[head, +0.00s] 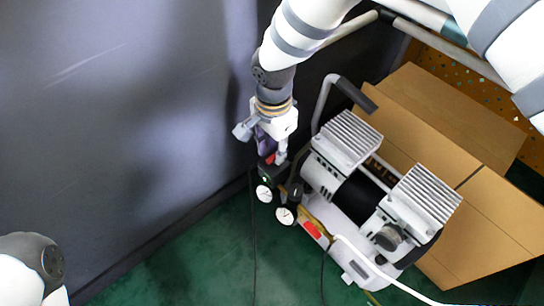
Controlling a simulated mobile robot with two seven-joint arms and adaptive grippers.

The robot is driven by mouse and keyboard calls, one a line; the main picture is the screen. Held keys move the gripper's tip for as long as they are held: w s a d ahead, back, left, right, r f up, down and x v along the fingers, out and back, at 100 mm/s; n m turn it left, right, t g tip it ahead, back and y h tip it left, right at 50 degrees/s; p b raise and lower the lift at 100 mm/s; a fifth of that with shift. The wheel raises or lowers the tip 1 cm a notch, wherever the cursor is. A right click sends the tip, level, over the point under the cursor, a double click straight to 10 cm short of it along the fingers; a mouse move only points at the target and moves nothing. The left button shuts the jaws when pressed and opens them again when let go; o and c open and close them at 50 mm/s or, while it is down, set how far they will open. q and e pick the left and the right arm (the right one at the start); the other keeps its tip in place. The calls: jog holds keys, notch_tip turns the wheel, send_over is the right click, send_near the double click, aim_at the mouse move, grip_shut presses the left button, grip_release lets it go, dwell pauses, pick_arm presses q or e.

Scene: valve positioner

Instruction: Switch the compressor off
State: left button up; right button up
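The compressor (352,200) stands on the green floor, with two finned grey motor heads, a white tank and a black handle. Two round white gauges (274,203) are at its left end. A small red part (270,159) shows beside the dark block above the gauges; it may be the switch, and its position cannot be read. My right gripper (272,152) reaches down from the top, its fingertips at or just above this red part. Its fingers partly cover the block, and whether they touch it is unclear. My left gripper is out of view; only my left arm shows at the bottom left.
Cardboard boxes (482,215) stand close behind and right of the compressor. A dark grey wall panel (130,110) fills the left side. A white hose (385,277) and dark cables run over the floor. Green floor (190,255) is clear in front.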

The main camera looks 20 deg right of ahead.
aim_at(274, 159)
notch_tip(274, 159, down, 3)
jog(key=shift+r+b, duration=0.2)
jog(key=shift+b, duration=0.1)
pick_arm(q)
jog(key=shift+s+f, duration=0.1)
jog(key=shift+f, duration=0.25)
pick_arm(e)
grip_shut()
